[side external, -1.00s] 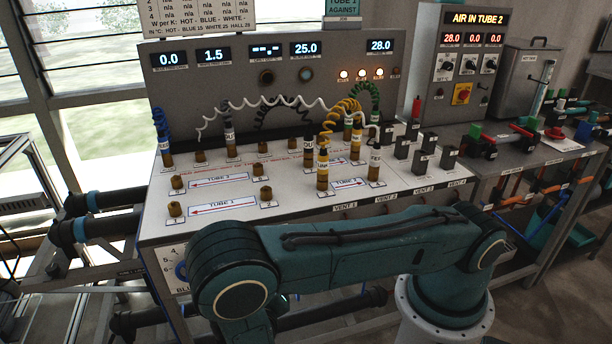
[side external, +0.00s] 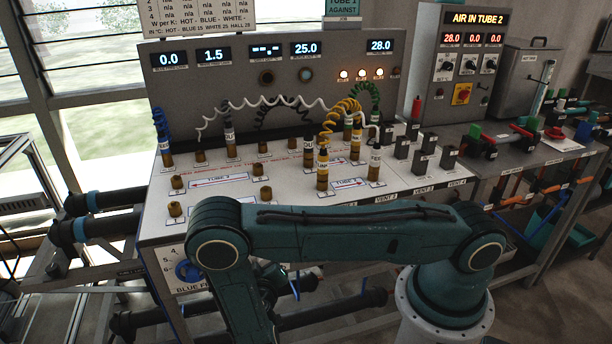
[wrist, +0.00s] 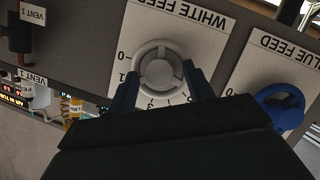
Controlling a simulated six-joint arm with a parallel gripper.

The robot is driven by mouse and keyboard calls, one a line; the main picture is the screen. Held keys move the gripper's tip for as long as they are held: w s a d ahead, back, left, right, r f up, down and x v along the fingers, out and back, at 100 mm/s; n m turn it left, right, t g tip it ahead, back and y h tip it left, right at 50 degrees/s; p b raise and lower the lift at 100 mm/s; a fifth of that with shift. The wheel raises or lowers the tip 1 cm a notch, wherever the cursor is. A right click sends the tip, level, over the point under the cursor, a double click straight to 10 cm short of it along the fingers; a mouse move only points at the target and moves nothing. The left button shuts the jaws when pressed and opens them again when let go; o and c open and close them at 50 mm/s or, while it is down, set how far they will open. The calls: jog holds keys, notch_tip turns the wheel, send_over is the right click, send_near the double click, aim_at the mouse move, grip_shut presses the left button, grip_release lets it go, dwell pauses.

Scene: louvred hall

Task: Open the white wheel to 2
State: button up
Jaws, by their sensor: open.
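The white wheel (wrist: 158,66) shows in the wrist view on a white plate marked WHITE FEED, upside down in the picture, with a number scale around it. I cannot tell surely which number it is set to. My gripper (wrist: 161,76) is open, with one dark finger at each side of the wheel. Whether the fingers touch the rim is not clear. In the side view the white wheel and the gripper are hidden behind my arm or out of frame.
A blue wheel (wrist: 281,105) on the BLUE FEED plate is close on the right; it also shows in the side view (side external: 187,270). A dark block tagged VENT 1 (wrist: 19,35) is at the upper left. Displays (side external: 168,58) read 0.0 and 1.5.

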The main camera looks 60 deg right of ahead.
jog(key=c, duration=1)
jog(key=shift+w+a+n+g+h, duration=0.1)
jog(key=shift+n+g+h, duration=0.3)
jog(key=shift+n, duration=0.7)
jog(key=o, duration=1)
